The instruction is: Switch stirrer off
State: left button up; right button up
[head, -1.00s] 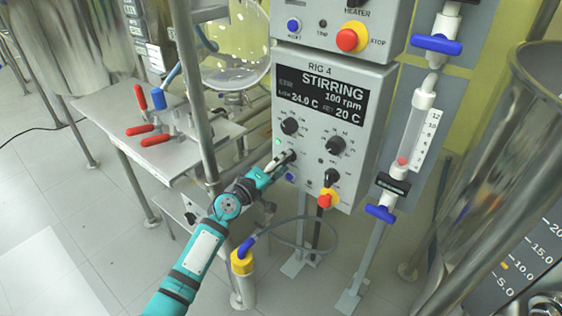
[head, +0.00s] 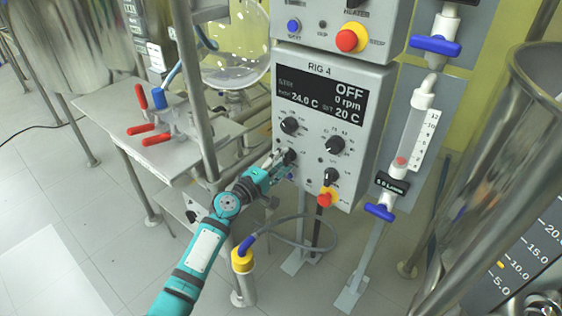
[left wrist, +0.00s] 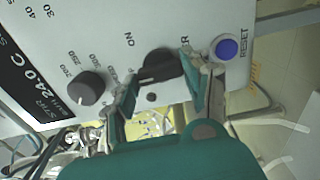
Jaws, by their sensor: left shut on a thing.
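The RIG 4 control box (head: 335,75) faces me in the head view. Its display (head: 322,96) reads OFF, 0 rpm, 24.0 C and 20 C. My left gripper (head: 283,162) is at the lower left of the panel, shut on a black switch knob (head: 291,157). In the left wrist view the black knob (left wrist: 160,68) sits between the two fingers of the left gripper (left wrist: 163,85), with a blue RESET button (left wrist: 227,48) beside it. The fingers cover part of the knob's markings. My right gripper is not seen.
A metal post (head: 195,90) and a bench with red-handled clamps (head: 155,138) stand left. A flowmeter (head: 412,130) and a steel vessel (head: 500,180) stand right.

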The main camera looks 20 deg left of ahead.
pick_arm(q)
jog(key=shift+f, duration=0.1)
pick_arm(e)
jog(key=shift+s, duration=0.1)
pick_arm(q)
jog(key=o, duration=1.2)
jog(key=shift+c, duration=0.2)
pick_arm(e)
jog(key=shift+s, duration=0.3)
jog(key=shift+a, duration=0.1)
pick_arm(q)
jog(key=shift+s+a, duration=0.1)
jog(key=shift+s, duration=0.1)
jog(key=v, duration=1.1)
jog(key=shift+s, duration=0.35)
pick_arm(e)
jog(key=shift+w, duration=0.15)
pick_arm(q)
jog(key=shift+a, duration=0.1)
